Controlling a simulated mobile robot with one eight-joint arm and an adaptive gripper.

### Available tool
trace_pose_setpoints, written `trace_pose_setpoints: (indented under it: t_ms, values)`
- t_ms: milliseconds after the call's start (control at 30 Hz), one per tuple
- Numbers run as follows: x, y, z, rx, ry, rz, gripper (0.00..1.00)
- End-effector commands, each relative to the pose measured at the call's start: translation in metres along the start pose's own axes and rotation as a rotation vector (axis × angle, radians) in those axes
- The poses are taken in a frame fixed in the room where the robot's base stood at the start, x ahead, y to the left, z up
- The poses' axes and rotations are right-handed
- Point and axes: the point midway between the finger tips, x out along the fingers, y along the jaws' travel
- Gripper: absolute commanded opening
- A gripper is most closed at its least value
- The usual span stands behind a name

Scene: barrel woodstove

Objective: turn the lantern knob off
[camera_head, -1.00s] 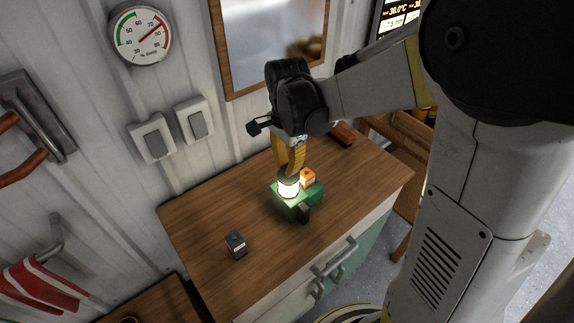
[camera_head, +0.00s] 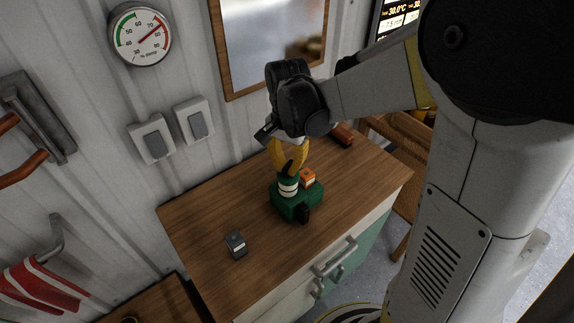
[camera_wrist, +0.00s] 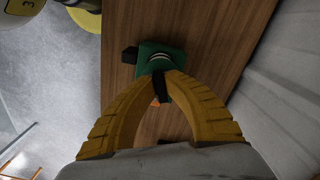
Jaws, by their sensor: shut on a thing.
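The lantern (camera_head: 296,205) stands upright on the wooden cabinet top, with a green base and a white lamp section (camera_head: 288,187) that is unlit. My gripper (camera_head: 289,169) reaches down from above, its yellow fingers shut at the lantern's top. The knob itself is hidden between the fingertips. In the wrist view, the green lantern (camera_wrist: 153,52) lies just beyond my gripper (camera_wrist: 162,82), whose dark fingertips meet at its top. An orange block (camera_head: 308,178) shows close behind the lantern on its right; I cannot tell if it is attached.
A small dark box (camera_head: 236,244) stands on the cabinet top (camera_head: 195,222) to the left. A reddish-brown object (camera_head: 342,134) lies near the back right. The wall has two switches (camera_head: 152,139) and a framed mirror (camera_head: 268,45). The cabinet top's left half is mostly clear.

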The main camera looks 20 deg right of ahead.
Motion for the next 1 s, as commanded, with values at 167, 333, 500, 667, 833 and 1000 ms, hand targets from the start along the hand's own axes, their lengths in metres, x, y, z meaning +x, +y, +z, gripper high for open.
trace_pose_setpoints:
  t_ms: [167, 333, 500, 667, 833, 1000]
  values:
    - [0.0001, 0.0012, 0.0001, -0.164, 0.000, 0.001, 0.00]
    - [0.0002, 0.0020, -0.0001, -0.326, 0.000, 0.001, 0.00]
    - [0.0003, 0.0027, -0.0004, -0.488, -0.001, 0.001, 0.00]
    - [0.0003, 0.0034, -0.0008, -0.639, -0.001, 0.001, 0.00]
    - [0.0003, 0.0040, -0.0013, -0.796, -0.001, 0.001, 0.00]
    - [0.0004, 0.0044, -0.0018, -0.935, -0.001, 0.001, 0.00]
